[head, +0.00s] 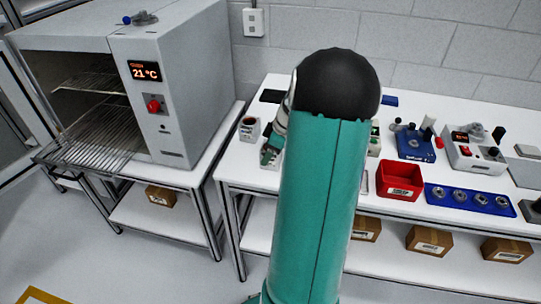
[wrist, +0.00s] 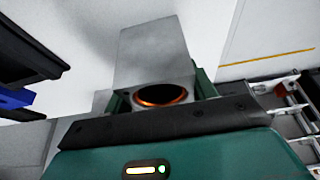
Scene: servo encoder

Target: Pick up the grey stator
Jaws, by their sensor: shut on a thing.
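The grey stator (wrist: 152,58) is a pale grey block with a copper-coloured ring around a dark round hole. In the wrist view my gripper (wrist: 160,92) is shut on it, with green fingers at its left and right sides. The dark gripper edge hides its near part. In the head view my gripper (head: 268,154) is small, at the left end of the white workbench (head: 232,172), partly behind my arm. A pale block shows at its tip. Whether the stator touches the bench is unclear.
A light grey block with a dark brown opening (head: 248,128) stands beside the gripper. A red bin (head: 400,192), a blue tray (head: 433,202) with several round metal parts and devices fill the right side. An oven (head: 175,85) stands left, across a gap.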

